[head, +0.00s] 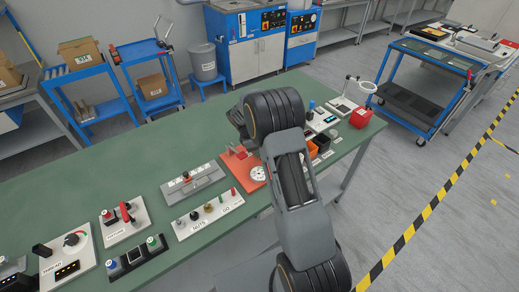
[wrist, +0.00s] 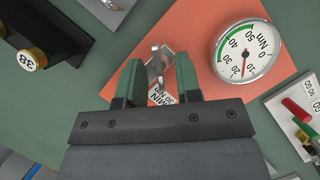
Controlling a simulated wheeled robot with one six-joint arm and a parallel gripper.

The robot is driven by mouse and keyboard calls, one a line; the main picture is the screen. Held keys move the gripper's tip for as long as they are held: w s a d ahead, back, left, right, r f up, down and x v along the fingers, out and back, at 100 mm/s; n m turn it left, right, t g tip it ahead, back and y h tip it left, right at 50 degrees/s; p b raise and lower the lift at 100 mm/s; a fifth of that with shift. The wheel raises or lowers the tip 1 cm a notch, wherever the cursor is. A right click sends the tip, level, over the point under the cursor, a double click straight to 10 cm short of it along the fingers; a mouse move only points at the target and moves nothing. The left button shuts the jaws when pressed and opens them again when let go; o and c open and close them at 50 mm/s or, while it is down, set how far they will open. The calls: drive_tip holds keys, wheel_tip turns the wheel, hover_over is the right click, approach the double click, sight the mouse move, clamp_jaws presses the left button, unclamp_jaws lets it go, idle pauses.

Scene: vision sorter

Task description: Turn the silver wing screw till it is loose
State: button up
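The silver wing screw (wrist: 157,66) stands on the orange plate (wrist: 196,22) in the wrist view, beside a partly covered white label (wrist: 162,97). My gripper (wrist: 159,76) has its two green-padded fingers on either side of the wing screw. The fingers are apart, with a gap at the left of the screw; the right finger is very close to it, and I cannot tell whether they touch.
A round dial gauge marked Nm (wrist: 246,51) sits on the plate to the right of the screw. A black block with brass knobs (wrist: 40,40) is at the left. A panel with a red handle (wrist: 297,110) is at the right. Several other panels line the green bench (head: 105,180).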

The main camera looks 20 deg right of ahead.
drive_tip(key=v, duration=1.3)
drive_tip(key=shift+r, duration=0.4)
drive_tip(key=s+a+r+m+t+y, duration=0.2)
drive_tip(key=s+m, duration=0.4)
drive_tip(key=s, duration=0.6)
drive_tip(key=s+a+r+m+t+y, duration=0.2)
drive_tip(key=s+m, duration=0.4)
drive_tip(key=s, duration=0.7)
drive_tip(key=shift+a+r+m+t, duration=0.4)
drive_tip(key=shift+a+r+t, duration=0.1)
drive_tip(key=shift+a+t, duration=0.35)
